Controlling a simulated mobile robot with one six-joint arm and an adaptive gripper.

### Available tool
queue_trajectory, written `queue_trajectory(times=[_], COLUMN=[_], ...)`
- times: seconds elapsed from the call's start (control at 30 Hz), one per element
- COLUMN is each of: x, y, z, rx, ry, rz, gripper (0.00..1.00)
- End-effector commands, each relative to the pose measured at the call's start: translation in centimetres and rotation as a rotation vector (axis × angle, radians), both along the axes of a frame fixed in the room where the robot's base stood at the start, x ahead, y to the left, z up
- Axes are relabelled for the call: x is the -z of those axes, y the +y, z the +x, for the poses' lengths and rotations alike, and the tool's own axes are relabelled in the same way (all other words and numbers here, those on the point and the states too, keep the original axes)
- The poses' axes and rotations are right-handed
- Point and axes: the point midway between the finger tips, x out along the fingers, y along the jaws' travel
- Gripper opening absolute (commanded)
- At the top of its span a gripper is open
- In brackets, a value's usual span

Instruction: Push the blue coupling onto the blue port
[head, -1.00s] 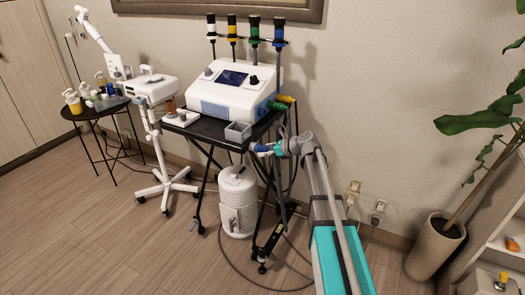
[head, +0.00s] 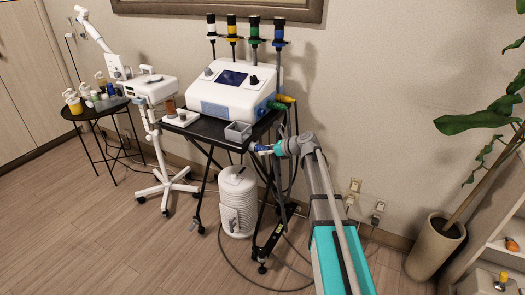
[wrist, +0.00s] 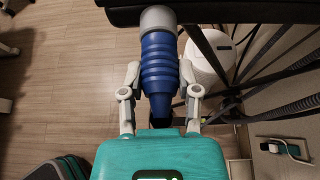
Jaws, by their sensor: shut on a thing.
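My gripper (wrist: 159,90) is shut on the ribbed blue coupling (wrist: 159,62), with one finger on each side. The coupling's pale grey end (wrist: 158,18) points away from my gripper, toward the dark table edge in the wrist view. In the head view, my gripper (head: 271,149) and the small blue coupling (head: 260,148) are right of and below the grey box, near the table's right end. A blue ring (head: 261,109), likely the blue port, shows on the right side of the white machine (head: 233,93), above the coupling and apart from it. The port is not recognisable in the wrist view.
Green (head: 275,105) and yellow (head: 287,98) couplings stick out of the machine's right side. A grey box (head: 237,132) stands on the black table (head: 205,128). A white ribbed canister (head: 237,205) and hanging dark hoses are below. A potted plant (head: 436,240) stands at the right.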

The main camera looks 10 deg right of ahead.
Motion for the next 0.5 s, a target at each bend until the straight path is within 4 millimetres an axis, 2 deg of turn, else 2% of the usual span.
queue_trajectory(times=[0.5], x=[0.01], y=[-0.28], z=[-0.23], rx=[0.0], ry=[0.0], rz=[0.0], gripper=[0.0])
